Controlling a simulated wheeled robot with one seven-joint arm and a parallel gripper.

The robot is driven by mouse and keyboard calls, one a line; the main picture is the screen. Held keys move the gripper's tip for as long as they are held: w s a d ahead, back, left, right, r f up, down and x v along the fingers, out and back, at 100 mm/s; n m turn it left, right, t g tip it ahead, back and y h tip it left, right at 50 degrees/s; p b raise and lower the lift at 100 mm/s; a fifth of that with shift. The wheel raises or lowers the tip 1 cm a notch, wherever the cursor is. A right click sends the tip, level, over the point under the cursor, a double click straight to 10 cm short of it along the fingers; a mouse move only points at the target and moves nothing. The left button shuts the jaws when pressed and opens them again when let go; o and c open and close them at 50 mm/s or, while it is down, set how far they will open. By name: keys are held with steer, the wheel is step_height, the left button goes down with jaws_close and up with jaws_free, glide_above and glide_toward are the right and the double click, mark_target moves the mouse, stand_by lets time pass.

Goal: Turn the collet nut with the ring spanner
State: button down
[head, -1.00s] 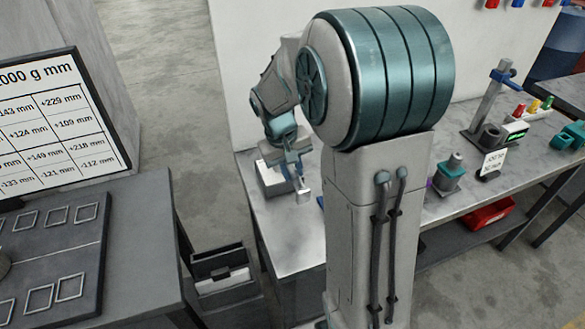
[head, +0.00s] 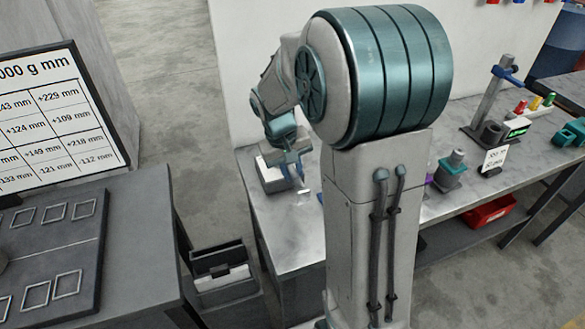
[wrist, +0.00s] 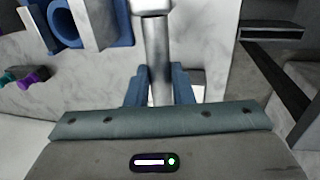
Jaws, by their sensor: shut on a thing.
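My gripper (head: 292,172) hangs over the near left end of the bench in the head view. In the wrist view its two blue fingers (wrist: 160,88) are shut on a silver bar, the ring spanner's handle (wrist: 157,45). The bar runs away from me to a pale block-like end (wrist: 152,7) cut off by the top edge. The ring is not clearly visible. I cannot make out the collet nut for certain. A teal block with a grey cylinder (head: 451,168) stands farther right on the bench, beyond my arm column.
The bench (head: 285,235) has bare room at its near left end. Blue fixtures (wrist: 68,30) stand at upper left in the wrist view. A clamp stand (head: 490,105) and a small sign (head: 494,161) are farther right.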

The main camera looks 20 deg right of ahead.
stand_by(0.4)
steer(key=shift+w+a+m, duration=0.15)
steer(key=shift+a+m, duration=0.85)
steer(key=shift+a, duration=0.05)
steer(key=shift+w+a+m+g, duration=0.15)
steer(key=shift+a+m+g, duration=0.05)
steer(key=shift+a+m, duration=0.3)
steer(key=shift+w+a+m+g, duration=0.15)
steer(key=shift+a+m+g, duration=0.05)
steer(key=shift+a+m, duration=0.3)
steer(key=shift+a, duration=0.1)
steer(key=shift+w+a+m, duration=0.25)
steer(key=shift+a+m, duration=0.2)
steer(key=shift+m, duration=0.05)
steer(key=shift+w+a+m, duration=0.25)
steer(key=shift+a+m, duration=0.2)
steer(key=shift+m, duration=0.05)
